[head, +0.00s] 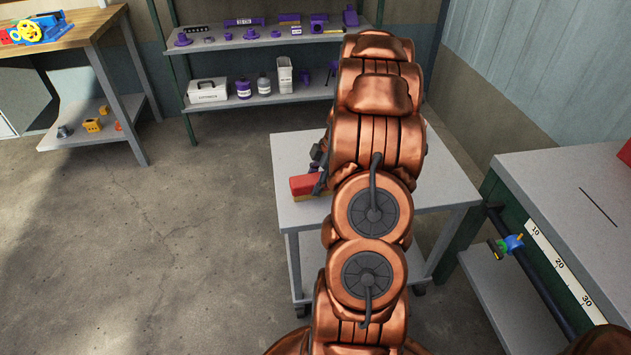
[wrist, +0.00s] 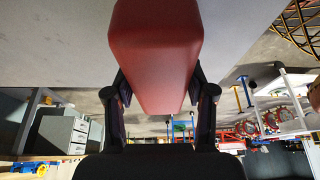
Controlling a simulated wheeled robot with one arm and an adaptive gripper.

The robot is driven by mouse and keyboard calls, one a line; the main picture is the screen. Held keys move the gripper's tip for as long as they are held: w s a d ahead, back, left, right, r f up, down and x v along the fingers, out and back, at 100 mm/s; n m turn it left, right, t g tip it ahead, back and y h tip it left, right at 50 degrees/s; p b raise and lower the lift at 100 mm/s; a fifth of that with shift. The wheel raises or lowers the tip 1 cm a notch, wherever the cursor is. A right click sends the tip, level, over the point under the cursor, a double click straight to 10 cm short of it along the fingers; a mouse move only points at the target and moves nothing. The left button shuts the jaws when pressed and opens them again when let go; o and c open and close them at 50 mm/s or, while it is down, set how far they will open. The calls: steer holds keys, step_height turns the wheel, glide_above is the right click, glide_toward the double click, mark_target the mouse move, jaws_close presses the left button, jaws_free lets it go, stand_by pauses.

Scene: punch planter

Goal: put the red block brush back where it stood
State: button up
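The red block brush (head: 303,184) is at the left side of the small grey cart top (head: 292,150) in the head view, with a tan strip of bristles along its underside. I cannot tell whether the bristles touch the top. My gripper (head: 319,172) is at the brush's right end, partly hidden by my arm. In the wrist view the red brush (wrist: 155,50) runs between the two dark fingers of my gripper (wrist: 160,92). The fingers lie against both of its sides.
A shelf rack (head: 262,95) with purple parts and bottles stands behind the cart. A wooden-topped bench (head: 75,38) is at the back left. A grey bench with a ruler scale (head: 560,262) is at the right. The floor (head: 190,240) left of the cart is clear.

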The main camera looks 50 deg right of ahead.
mark_target(315, 176)
steer(key=o, duration=0.3)
steer(key=shift+r+p, duration=0.25)
steer(key=shift+p, duration=0.25)
steer(key=shift+r+p, duration=0.35)
steer(key=shift+p, duration=0.8)
steer(key=b+v, duration=0.1)
steer(key=v, duration=0.2)
steer(key=b+v, duration=0.1)
steer(key=v, duration=0.1)
steer(key=shift+w+d+r, duration=0.15)
steer(key=shift+d+r, duration=0.15)
steer(key=shift+r, duration=0.05)
steer(key=shift+d+r, duration=0.15)
steer(key=shift+r, duration=0.6)
